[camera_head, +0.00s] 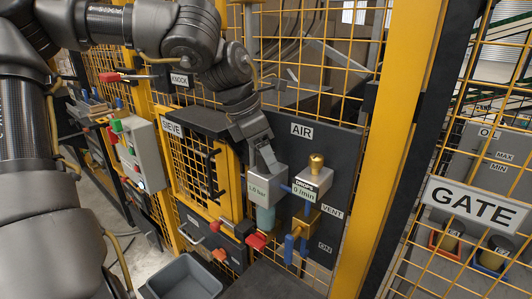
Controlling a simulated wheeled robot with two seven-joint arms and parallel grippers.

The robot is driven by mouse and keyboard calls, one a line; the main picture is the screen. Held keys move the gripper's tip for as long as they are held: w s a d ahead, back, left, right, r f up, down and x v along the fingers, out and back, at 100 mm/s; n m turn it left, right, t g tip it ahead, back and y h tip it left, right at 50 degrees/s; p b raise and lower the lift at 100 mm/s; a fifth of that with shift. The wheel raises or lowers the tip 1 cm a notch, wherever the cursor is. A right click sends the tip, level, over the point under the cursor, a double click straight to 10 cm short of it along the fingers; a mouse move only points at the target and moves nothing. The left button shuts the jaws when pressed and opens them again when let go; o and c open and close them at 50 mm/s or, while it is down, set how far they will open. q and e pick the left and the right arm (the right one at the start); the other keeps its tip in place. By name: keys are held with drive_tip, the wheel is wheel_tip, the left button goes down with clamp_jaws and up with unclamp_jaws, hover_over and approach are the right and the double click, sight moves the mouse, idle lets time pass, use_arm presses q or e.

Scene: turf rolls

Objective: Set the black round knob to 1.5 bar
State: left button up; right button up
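The grey regulator box (265,188) is on the dark AIR panel (330,150). Its small display reads in bar, but its first digit is too small to read surely. A blue-green bowl (265,219) hangs beneath it. My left gripper (267,158) points down at the top of this box, its fingers at or just above it. The black round knob cannot be made out; the gripper may be hiding it. Whether the fingers are open or shut on something does not show. My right gripper is not in view.
Right of the regulator stands a second box with a brass knob (316,164) and a 0 l/min display. Red (256,241) and blue (289,248) handles sit below. The SIEVE cage (205,170) is at left, a yellow post (395,150) at right. A grey bin (183,280) stands below.

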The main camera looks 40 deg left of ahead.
use_arm(q)
drive_tip(key=shift+s+a+r+b, duration=0.1)
drive_tip(key=shift+a+r+b, duration=0.05)
drive_tip(key=shift+r+b, duration=0.35)
drive_tip(key=s+a+b, duration=0.2)
drive_tip(key=s+a, duration=0.4)
drive_tip(key=s, duration=0.4)
drive_tip(key=shift+a, duration=0.4)
